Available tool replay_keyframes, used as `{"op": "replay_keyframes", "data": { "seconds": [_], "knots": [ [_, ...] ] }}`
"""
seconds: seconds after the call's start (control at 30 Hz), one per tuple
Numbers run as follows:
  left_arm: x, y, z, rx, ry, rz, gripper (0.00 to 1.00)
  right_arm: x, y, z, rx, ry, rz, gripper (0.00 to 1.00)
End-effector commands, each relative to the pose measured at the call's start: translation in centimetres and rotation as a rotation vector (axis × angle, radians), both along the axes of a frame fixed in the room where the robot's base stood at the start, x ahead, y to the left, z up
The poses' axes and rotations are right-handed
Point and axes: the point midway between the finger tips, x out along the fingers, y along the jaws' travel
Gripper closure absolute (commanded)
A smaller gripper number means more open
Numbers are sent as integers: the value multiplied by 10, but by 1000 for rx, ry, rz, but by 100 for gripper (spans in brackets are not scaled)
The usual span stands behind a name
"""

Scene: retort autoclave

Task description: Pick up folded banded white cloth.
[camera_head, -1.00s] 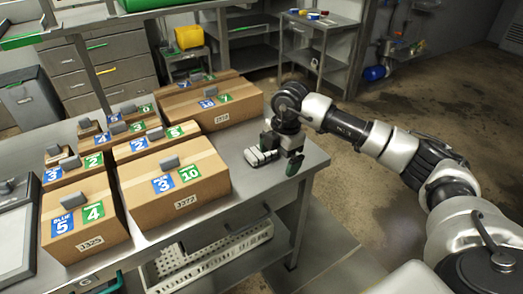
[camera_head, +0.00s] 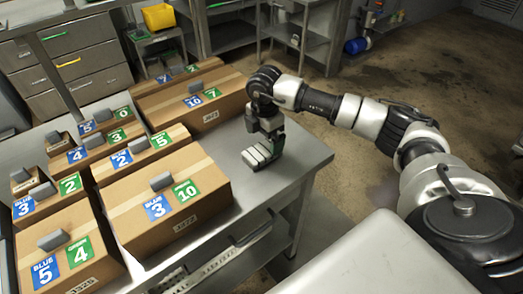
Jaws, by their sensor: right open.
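The folded banded white cloth (camera_head: 254,157) lies on the right part of the metal table, beside the large boxes. It is a small pale bundle with dark bands. My right gripper (camera_head: 268,148) points down at the cloth from behind and to its right, with its jaws open. It overlaps the cloth's far right end in the picture; I cannot tell whether it touches it. My left gripper is not in view.
Several cardboard boxes with blue and green number labels, such as the large front box (camera_head: 195,217), fill the left of the metal table (camera_head: 262,189). The bare table lies around the cloth. A yellow bin (camera_head: 158,17) and metal shelves stand behind.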

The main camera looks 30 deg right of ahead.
Motion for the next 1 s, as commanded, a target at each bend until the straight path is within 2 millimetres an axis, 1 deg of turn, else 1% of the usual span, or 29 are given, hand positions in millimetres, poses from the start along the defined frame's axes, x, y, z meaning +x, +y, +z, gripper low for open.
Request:
{"op": "replay_keyframes", "data": {
  "seconds": [0.07,0.17,0.33,0.4,0.5,0.6,0.77,0.87,1.0],
  "knots": [
    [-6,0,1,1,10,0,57,0,0,-5,1,-1,1,1],
    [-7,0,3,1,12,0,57,0,1,-12,1,0,1,1],
    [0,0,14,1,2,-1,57,2,4,-36,1,3,0,1],
    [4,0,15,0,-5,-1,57,3,3,-47,0,2,-1,1],
    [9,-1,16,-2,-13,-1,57,3,3,-56,0,0,1,1],
    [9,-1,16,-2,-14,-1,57,3,3,-60,1,-2,1,1],
    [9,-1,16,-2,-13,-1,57,3,3,-60,1,-2,1,1],
    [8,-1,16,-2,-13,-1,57,3,3,-59,1,-2,1,15],
    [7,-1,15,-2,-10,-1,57,3,3,-59,0,-2,1,36]
  ]
}}
